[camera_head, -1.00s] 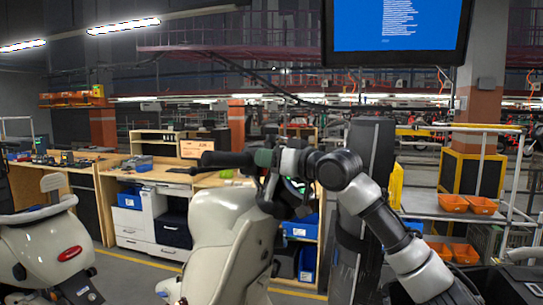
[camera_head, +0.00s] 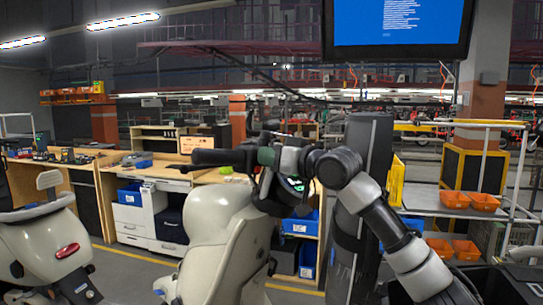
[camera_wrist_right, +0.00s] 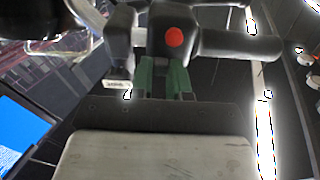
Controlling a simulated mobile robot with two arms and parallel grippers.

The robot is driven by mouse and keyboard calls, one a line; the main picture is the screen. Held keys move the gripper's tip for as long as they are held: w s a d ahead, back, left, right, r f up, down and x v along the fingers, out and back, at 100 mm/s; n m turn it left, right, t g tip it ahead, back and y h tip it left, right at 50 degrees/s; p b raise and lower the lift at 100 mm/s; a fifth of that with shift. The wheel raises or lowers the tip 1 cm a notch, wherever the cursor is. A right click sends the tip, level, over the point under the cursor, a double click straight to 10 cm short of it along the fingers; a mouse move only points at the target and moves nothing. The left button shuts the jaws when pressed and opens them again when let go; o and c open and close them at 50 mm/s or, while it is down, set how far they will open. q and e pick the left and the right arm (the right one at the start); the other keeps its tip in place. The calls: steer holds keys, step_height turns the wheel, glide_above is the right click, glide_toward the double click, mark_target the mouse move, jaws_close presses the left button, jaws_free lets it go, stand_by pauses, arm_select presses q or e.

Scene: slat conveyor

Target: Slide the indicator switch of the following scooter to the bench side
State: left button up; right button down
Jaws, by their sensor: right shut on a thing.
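A cream scooter (camera_head: 222,238) stands in the middle of the head view, its dark handlebar grip (camera_head: 215,157) pointing left. My right gripper (camera_head: 266,156) reaches in from the right to the inner end of this grip. In the right wrist view its green fingers (camera_wrist_right: 165,80) are shut on the dark switch housing (camera_wrist_right: 165,20), just below a round red button (camera_wrist_right: 173,37). The fingers hide the part between them, so I cannot tell the indicator switch's position. My left gripper is in neither view.
Another cream scooter (camera_head: 45,245) with a red tail light stands at the left edge. A wooden workbench (camera_head: 165,177) with drawers and blue bins runs behind the scooters. A dark column (camera_head: 365,170) stands beside my right arm. Orange bins (camera_head: 470,200) sit on a rack at right.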

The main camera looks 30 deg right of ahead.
steer(key=shift+d, duration=0.2)
steer(key=c, duration=1.4)
jaws_free()
steer(key=shift+a+r, duration=0.1)
steer(key=shift+a, duration=0.15)
steer(key=shift+o, duration=1.6)
steer(key=shift+w+d, duration=0.1)
steer(key=shift+d, duration=0.1)
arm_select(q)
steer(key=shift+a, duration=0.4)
